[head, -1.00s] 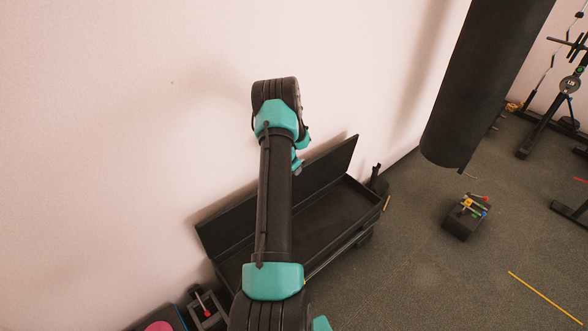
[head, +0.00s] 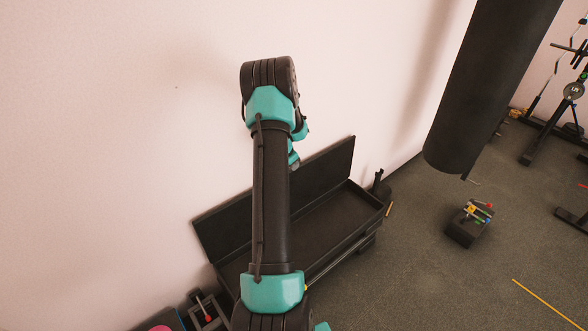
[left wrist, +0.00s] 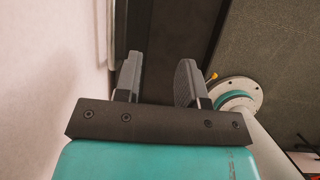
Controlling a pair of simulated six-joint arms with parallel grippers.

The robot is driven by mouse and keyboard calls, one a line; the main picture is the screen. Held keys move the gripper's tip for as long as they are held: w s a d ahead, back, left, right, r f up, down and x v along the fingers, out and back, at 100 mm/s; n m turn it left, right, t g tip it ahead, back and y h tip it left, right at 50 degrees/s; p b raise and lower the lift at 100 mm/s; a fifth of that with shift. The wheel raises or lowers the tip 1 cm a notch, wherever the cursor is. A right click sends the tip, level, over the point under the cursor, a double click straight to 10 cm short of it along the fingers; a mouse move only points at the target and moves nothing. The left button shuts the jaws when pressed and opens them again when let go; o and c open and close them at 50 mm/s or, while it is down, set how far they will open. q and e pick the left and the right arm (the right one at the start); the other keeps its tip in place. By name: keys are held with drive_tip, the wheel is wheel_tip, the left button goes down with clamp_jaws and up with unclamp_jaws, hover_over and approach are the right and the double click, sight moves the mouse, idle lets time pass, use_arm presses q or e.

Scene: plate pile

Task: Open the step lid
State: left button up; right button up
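The black step box stands open on the floor against the wall in the head view, and its front rim (head: 352,238) is visible. Its long lid (head: 322,170) is raised behind it, tilted up along the wall. The box looks empty where it shows, but my arm hides part of it and the lid. My left gripper is hidden in the head view. In the left wrist view my left gripper (left wrist: 160,72) is open, its two fingers apart with nothing between them. The dark box lies beyond the fingertips. My right gripper is not in view.
A black punching bag (head: 490,85) hangs at the right. A small dark block with coloured pieces (head: 466,228) stands on the floor. Gym equipment (head: 572,92) is at the far right. A yellow stripe (head: 548,302) marks the floor. The floor right of the box is mostly clear.

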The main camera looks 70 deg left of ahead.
use_arm(q)
drive_tip(key=v, duration=0.8)
drive_tip(key=w+d+f+y, duration=0.1)
drive_tip(key=w+f+y, duration=0.4)
drive_tip(key=f, duration=0.5)
drive_tip(key=s+d+m+y, duration=0.1)
drive_tip(key=d+y, duration=0.1)
drive_tip(key=s+d+f+m+g+y, duration=0.1)
drive_tip(key=d+y, duration=0.2)
drive_tip(key=s+d+m+g+y, duration=0.1)
drive_tip(key=d+y, duration=0.2)
drive_tip(key=shift+s+d+f, duration=0.25)
drive_tip(key=shift+s, duration=0.15)
drive_tip(key=shift+a, duration=0.1)
